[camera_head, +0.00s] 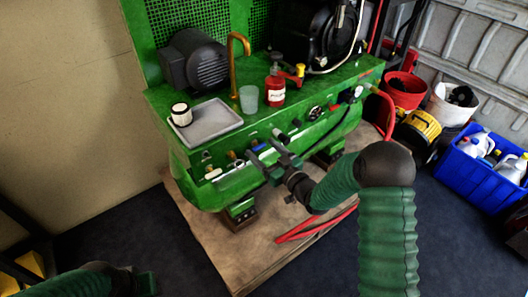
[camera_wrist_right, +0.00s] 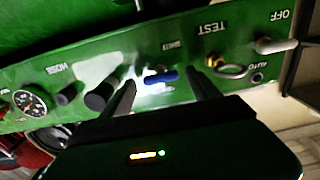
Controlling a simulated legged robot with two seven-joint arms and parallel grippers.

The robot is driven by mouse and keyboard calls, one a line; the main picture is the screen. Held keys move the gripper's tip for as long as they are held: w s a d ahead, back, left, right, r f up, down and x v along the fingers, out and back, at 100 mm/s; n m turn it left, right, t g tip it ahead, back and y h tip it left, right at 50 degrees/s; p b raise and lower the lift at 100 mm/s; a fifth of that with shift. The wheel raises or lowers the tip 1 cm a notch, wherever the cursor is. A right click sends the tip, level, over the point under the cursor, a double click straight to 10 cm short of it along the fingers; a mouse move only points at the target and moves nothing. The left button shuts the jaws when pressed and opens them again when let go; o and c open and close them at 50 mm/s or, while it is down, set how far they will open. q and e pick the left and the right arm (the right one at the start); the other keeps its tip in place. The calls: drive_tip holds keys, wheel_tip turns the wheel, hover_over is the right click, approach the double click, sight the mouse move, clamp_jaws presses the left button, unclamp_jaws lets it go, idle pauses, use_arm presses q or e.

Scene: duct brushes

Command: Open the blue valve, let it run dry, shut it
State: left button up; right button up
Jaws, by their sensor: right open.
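The blue valve (camera_wrist_right: 161,78) is a small blue lever on the green machine's front panel, lying nearly level in the right wrist view. My right gripper (camera_wrist_right: 162,92) is open, with one dark finger on each side of the blue lever. I cannot tell whether either finger touches it. In the head view my right gripper (camera_head: 264,157) reaches the front panel and largely hides the valve. No liquid is clearly seen running. Part of my left arm shows at the lower left of the head view; its fingers are out of sight.
A red hose lies below.

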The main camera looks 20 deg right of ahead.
drive_tip(key=shift+a, duration=0.15)
drive_tip(key=shift+c, duration=0.9)
drive_tip(key=c, duration=1.2)
